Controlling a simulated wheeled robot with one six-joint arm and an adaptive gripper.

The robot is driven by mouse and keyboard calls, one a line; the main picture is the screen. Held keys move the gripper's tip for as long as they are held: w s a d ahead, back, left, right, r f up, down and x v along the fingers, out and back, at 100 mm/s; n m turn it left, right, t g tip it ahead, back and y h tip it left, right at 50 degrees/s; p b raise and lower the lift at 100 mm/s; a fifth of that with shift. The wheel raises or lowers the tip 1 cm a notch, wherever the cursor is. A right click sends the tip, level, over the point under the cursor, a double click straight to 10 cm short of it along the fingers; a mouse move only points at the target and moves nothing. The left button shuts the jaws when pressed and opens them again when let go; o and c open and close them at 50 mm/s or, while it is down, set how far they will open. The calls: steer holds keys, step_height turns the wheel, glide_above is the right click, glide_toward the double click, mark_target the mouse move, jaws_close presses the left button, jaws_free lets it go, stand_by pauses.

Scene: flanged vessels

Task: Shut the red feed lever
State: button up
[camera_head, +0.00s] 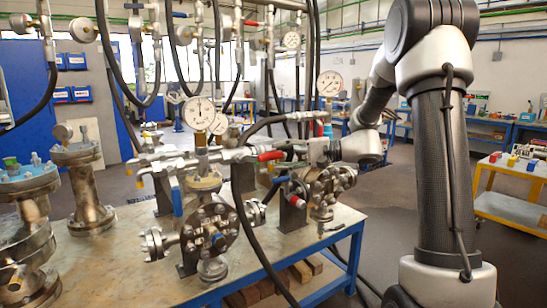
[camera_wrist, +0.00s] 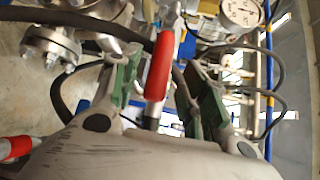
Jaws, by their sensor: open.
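The red feed lever (camera_head: 270,156) sits on the pipework above the flanged vessel (camera_head: 210,232) in the head view. In the wrist view its red grip (camera_wrist: 160,66) stands lengthwise between the two green-padded fingers. My gripper (camera_head: 298,154) reaches in from the right, close to the lever; hoses and fittings partly hide its fingers there. In the wrist view my gripper (camera_wrist: 164,88) is open, with a finger on each side of the lever and visible gaps. I cannot tell how far the fingers overlap the lever in depth.
A second red handle (camera_head: 295,200) is lower on the right-hand vessel (camera_head: 322,185). A blue handle (camera_head: 177,202) hangs at left. Black hoses (camera_head: 240,205) and pressure gauges (camera_head: 198,112) crowd the lever. The bench's front right corner (camera_head: 350,222) is clear.

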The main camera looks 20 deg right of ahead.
mark_target(262, 157)
steer(key=shift+x, duration=1.8)
jaws_close()
